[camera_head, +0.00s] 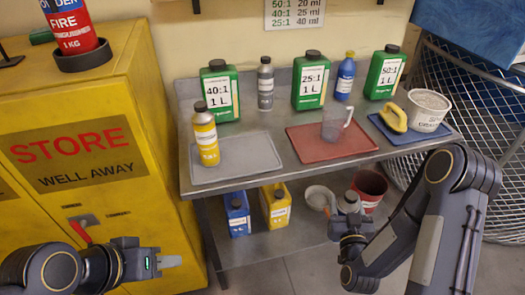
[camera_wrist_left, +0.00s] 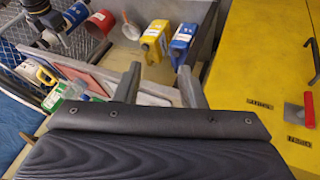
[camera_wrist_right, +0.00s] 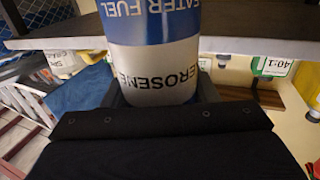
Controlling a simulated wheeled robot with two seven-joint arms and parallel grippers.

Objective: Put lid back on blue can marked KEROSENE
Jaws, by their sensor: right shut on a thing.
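My right gripper (camera_head: 350,222) is shut on a can marked KEROSENE (camera_wrist_right: 155,78), with a blue band and a pale band, in the right wrist view. A finger shows at each side of the can. Its grey top end (camera_head: 350,200) shows in the head view in front of the lower shelf; I cannot tell whether a lid is on it. My left gripper (camera_head: 168,261) is low in front of the yellow cabinet; its fingers stand apart and empty in the left wrist view (camera_wrist_left: 160,76). I see no loose lid that I can identify.
The metal bench (camera_head: 262,136) holds a grey tray (camera_head: 235,168), a red tray (camera_head: 330,153) and several bottles. On the lower shelf are a blue container (camera_head: 237,215), a yellow container (camera_head: 276,205) and a red pot (camera_head: 370,185). A yellow cabinet (camera_head: 90,90) stands left.

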